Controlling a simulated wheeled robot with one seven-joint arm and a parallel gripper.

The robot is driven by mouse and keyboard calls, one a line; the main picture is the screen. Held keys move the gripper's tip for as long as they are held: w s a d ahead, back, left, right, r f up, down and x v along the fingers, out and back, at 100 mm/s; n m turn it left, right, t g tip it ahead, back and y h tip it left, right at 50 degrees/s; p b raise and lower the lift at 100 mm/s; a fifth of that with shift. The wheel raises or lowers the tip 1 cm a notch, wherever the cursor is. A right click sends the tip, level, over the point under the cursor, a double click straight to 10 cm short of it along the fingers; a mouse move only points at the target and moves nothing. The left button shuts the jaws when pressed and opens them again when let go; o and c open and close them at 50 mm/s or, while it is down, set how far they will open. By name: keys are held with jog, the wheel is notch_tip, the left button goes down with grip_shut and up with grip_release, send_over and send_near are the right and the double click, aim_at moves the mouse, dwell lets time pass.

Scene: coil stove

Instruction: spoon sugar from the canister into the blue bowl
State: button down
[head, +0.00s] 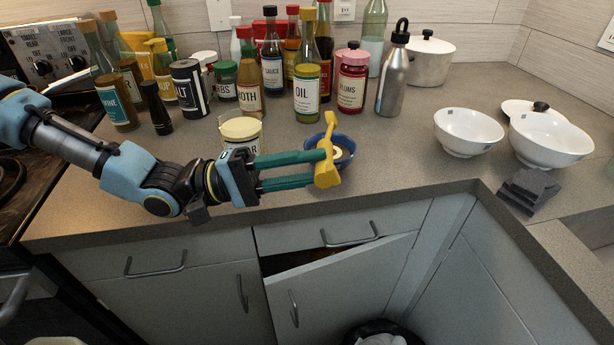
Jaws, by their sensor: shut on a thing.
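My gripper (316,168) has long teal fingers and is shut on a yellow spoon-like utensil (327,150). The yellow utensil is upright in the picture, in front of the blue bowl (349,140), and hides the bowl's left part. The small blue bowl stands on the counter, with something pale inside it. I cannot tell whether the utensil touches the bowl or carries sugar. The sugar canister (240,127) is pale with a yellowish rim. It stands left of the bowl, behind my gripper, which hides its lower part and some of its label.
Several bottles and jars, including an oil bottle (307,92) and a plums jar (351,82), stand behind. A metal flask (392,85) and white bowls (468,128) are to the right. A lower cabinet door (335,290) is ajar. Counter between blue and white bowls is clear.

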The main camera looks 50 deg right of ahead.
aim_at(329, 159)
jog(key=shift+s+d+r+m+t+y+p, duration=0.2)
jog(key=shift+r+t+y+p, duration=0.45)
jog(key=shift+t+y+p, duration=1.3)
jog(key=shift+s+d+r+m+t+y+p, duration=0.1)
jog(key=shift+d+r+m+t+y+p, duration=0.4)
jog(key=shift+t+y+p, duration=1.45)
jog(key=shift+s+a+r+m+t+y+p, duration=0.15)
jog(key=shift+r+t+y+p, duration=0.85)
jog(key=shift+p, duration=1.8)
jog(key=shift+s+d+t+y, duration=0.15)
jog(key=shift+t+y, duration=0.15)
jog(key=shift+t, duration=0.25)
jog(key=shift+s+d+t+y, duration=0.15)
jog(key=shift+t+y, duration=0.15)
jog(key=shift+t, duration=0.25)
jog(key=shift+s+d+r+t+y, duration=0.1)
jog(key=shift+s+d+t+y, duration=0.1)
jog(key=shift+t+y, duration=0.35)
jog(key=shift+s+d+t+y, duration=0.1)
jog(key=shift+s+t+y, duration=0.2)
jog(key=shift+t, duration=0.35)
jog(key=t+y, duration=0.1)
jog(key=r+t+y, duration=0.1)
jog(key=t, duration=0.1)
jog(key=shift+s+d+r, duration=0.1)
jog(key=shift+d+r, duration=0.15)
jog(key=shift+s+r, duration=0.1)
jog(key=shift+r, duration=0.2)
